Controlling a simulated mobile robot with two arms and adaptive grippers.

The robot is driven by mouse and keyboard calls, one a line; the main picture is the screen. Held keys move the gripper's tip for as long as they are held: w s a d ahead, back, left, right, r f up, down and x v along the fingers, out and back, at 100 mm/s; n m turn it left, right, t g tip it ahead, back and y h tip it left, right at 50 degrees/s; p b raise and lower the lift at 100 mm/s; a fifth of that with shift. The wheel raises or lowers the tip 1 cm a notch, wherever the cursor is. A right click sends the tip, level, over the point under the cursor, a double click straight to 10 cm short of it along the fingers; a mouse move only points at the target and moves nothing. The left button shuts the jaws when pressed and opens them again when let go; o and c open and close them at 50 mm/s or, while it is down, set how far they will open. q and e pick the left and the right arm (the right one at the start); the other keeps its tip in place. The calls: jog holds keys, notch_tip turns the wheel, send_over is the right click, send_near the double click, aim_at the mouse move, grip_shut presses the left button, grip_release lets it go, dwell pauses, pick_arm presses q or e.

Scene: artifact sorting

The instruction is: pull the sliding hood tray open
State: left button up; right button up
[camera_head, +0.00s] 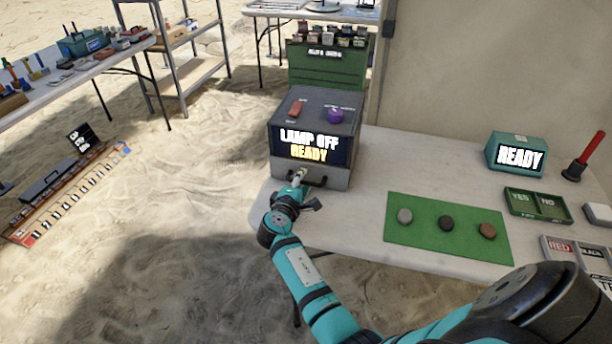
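The hood is a dark grey box (314,112) on the table, with a screen reading "LAMP OFF READY". Its light grey sliding tray (338,178) is at the bottom of the box, its front about flush with the face above. A dark handle (318,182) runs across the tray front. My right gripper (298,180) is at the left part of this handle, overlapping it in the picture. The fingers are small and a pale bit shows between or at them, so I cannot tell whether they grip the handle. My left gripper is out of view.
A green mat (420,240) with three stones lies right of the hood. A teal "READY" device (515,154), a YES/NO tray (538,205) and a red-handled tool (584,158) stand further right. Open sand lies in front of the hood's left side.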

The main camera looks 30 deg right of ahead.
jog(key=shift+r, duration=0.1)
jog(key=shift+c, duration=0.5)
grip_shut()
